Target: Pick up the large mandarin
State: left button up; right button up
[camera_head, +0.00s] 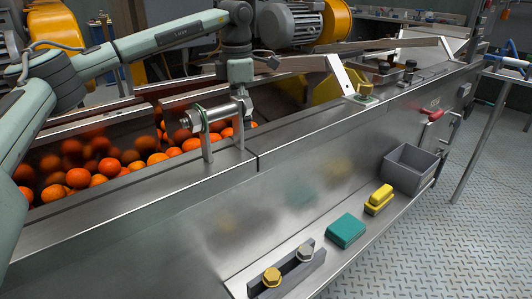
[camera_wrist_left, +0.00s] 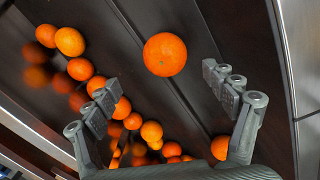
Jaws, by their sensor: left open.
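My left gripper (camera_wrist_left: 163,84) is open and empty in the left wrist view, its two fingers wide apart. A large-looking orange mandarin (camera_wrist_left: 165,54) lies alone on the dark slatted surface, just beyond the fingertips and between their lines. It touches neither finger. In the head view my left arm reaches over the trough and its wrist (camera_head: 240,70) points down. The fingers are hidden there behind a metal shaft, and I cannot tell which fruit is the large one. My right gripper is in neither view.
Several other mandarins (camera_head: 80,178) are piled in the trough left of my wrist. A metal shaft on posts (camera_head: 215,115) stands at the trough's steel edge.

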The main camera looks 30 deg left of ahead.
pick_arm(q)
jog(key=shift+w+d+f, duration=0.15)
jog(key=shift+d+f, duration=0.05)
jog(key=shift+d, duration=0.1)
jog(key=shift+f, duration=0.25)
jog(key=f, duration=0.7)
jog(key=shift+s+a+f, duration=0.15)
jog(key=shift+s+f, duration=0.05)
jog(key=shift+s, duration=0.1)
jog(key=c, duration=1.4)
